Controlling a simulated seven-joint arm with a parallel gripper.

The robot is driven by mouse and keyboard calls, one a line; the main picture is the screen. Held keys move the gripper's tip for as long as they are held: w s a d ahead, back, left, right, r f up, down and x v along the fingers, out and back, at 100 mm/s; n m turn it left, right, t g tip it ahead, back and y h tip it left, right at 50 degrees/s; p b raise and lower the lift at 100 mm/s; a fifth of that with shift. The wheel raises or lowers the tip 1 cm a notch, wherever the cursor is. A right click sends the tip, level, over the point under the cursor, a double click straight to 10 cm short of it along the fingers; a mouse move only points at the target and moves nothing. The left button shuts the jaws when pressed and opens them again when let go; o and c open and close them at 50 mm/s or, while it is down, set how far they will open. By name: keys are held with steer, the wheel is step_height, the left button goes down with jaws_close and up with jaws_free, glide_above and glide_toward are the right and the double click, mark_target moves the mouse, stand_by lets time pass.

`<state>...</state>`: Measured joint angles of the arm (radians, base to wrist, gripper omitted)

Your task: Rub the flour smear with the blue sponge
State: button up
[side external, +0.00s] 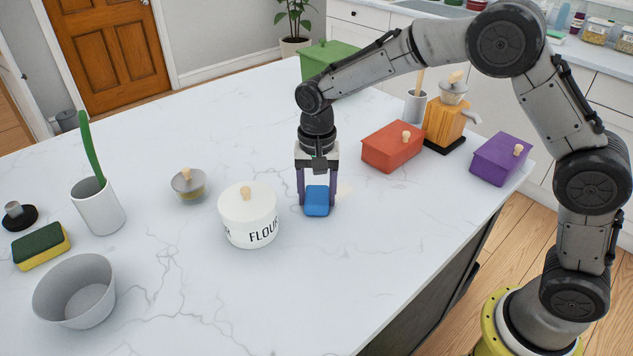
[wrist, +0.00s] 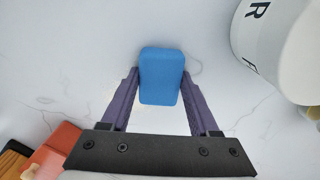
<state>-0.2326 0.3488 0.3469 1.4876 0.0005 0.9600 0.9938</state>
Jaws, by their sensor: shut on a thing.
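The blue sponge (side external: 317,200) is between the two purple fingers of my gripper (side external: 317,204), which is shut on it. It is down at the white marble counter; a small gap beneath it cannot be ruled out. In the wrist view the sponge (wrist: 161,76) stands upright in the picture between the fingertips (wrist: 160,80). A faint cream patch (side external: 345,188), likely the flour smear, shows on the counter just right of the sponge in the side view. The sponge and fingers may hide part of it. The white flour canister (side external: 248,222) stands close to the left of my gripper.
A red box (side external: 393,147), a wooden grinder (side external: 446,122) and a purple box (side external: 499,160) stand to the right. A lidded bowl (side external: 188,184), white crock (side external: 98,207), green-yellow sponge (side external: 41,247) and grey bowl (side external: 75,292) are left. The front counter is clear.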

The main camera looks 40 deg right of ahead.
mark_target(351, 180)
steer(key=shift+d, duration=5.55)
steer(key=shift+a, duration=5.7)
steer(key=shift+w+d, duration=0.1)
steer(key=shift+w, duration=0.4)
steer(key=shift+d, duration=5.7)
steer(key=shift+a, duration=5.6)
steer(key=shift+a+r, duration=0.15)
steer(key=shift+r, duration=3.9)
